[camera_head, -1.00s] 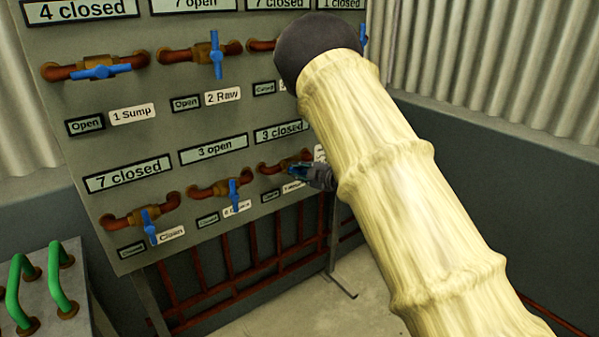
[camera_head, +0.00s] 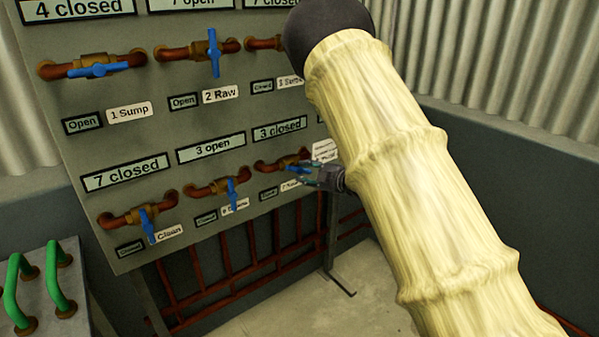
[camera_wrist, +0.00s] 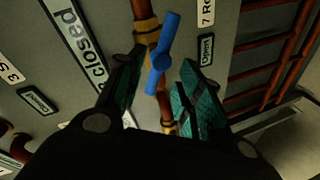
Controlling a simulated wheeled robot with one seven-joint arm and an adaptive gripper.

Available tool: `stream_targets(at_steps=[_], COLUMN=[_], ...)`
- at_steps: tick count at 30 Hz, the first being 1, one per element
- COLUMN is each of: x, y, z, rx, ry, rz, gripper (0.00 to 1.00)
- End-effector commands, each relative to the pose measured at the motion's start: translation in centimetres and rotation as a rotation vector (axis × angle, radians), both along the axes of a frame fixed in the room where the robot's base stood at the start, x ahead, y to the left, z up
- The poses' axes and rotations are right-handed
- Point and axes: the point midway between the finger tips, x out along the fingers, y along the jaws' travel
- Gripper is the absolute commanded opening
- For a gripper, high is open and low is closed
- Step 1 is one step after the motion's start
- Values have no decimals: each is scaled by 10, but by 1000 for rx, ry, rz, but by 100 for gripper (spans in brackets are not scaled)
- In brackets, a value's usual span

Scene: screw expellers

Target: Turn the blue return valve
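The return valve is the brass valve at the lower right of the panel. Its blue handle (camera_head: 293,163) sits on a copper pipe under the "3 closed" sign (camera_head: 280,129). In the wrist view the blue handle (camera_wrist: 163,52) lies at a slight angle to the pipe, beside a label starting "7 Re" (camera_wrist: 207,12). My gripper (camera_head: 318,176) is just right of the valve in the head view. In the wrist view my gripper (camera_wrist: 161,66) is open, with one finger on each side of the handle. Gaps show on both sides, and I see no clear contact.
Neighbouring valves with blue handles (camera_head: 231,192) (camera_head: 147,224) stand to the left in the same row, with more in the row above (camera_head: 213,54). Green handles (camera_head: 57,285) stand at lower left. Red pipes (camera_head: 262,250) run below the panel. Open floor lies to the right.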

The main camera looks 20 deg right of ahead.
Motion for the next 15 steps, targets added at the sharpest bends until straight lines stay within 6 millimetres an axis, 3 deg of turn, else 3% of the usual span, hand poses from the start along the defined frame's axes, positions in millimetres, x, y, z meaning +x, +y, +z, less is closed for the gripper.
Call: stream_targets(at_steps=[6,15], x=[-34,-59], y=[-17,-28], z=[8,14], rx=[1,1], ry=[2,3], rz=[0,2], gripper=[36,36])
